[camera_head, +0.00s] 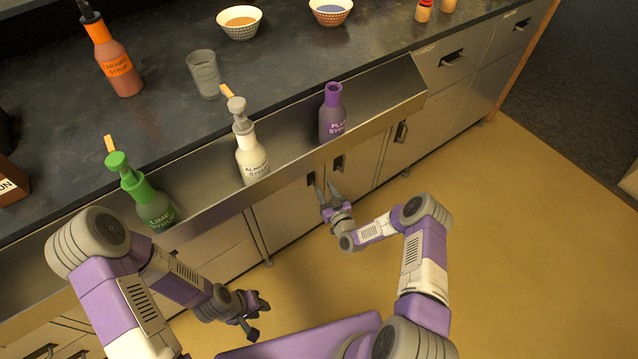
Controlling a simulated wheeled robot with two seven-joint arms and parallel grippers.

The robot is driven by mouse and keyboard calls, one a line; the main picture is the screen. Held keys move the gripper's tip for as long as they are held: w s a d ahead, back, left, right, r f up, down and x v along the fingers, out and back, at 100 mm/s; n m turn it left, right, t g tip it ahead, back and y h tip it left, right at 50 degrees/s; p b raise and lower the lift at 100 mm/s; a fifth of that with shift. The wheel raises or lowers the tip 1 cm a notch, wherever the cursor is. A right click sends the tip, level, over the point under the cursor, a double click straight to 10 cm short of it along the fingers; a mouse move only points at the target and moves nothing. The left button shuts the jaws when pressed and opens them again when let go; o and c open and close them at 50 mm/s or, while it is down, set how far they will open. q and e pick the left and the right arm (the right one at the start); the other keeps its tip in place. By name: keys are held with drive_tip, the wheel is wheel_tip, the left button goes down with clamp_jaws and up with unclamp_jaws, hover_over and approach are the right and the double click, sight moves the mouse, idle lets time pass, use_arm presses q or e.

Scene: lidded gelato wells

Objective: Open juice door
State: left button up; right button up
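Metal cabinet doors stand below the counter, all closed; I see no label that tells which one is the juice door. One door (283,210) has a dark handle (311,180) near its right edge. The door to its right (361,165) has a dark handle (339,162) near its left edge. My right gripper (326,190) is open, its two fingers pointing toward the doors just beside these handles. I cannot tell whether it touches a handle; nothing is seen between the fingers. My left gripper (261,319) is open and empty over the floor, lower and left, away from the doors.
A metal ledge (290,135) along the counter front holds lime (155,208), almond (251,160) and plum (332,118) syrup bottles above the doors. A caramel bottle (118,68), a glass (204,75) and bowls (240,25) stand on the dark counter. The yellow floor (520,220) is clear at right.

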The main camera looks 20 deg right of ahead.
sight(318, 178)
drive_tip(key=w, duration=0.1)
drive_tip(key=w+b, duration=0.1)
drive_tip(key=w, duration=0.1)
drive_tip(key=w+a, duration=0.1)
drive_tip(key=w, duration=0.1)
drive_tip(key=shift+w+b, duration=0.15)
drive_tip(key=shift+b, duration=0.15)
drive_tip(key=shift+d, duration=0.1)
clamp_jaws()
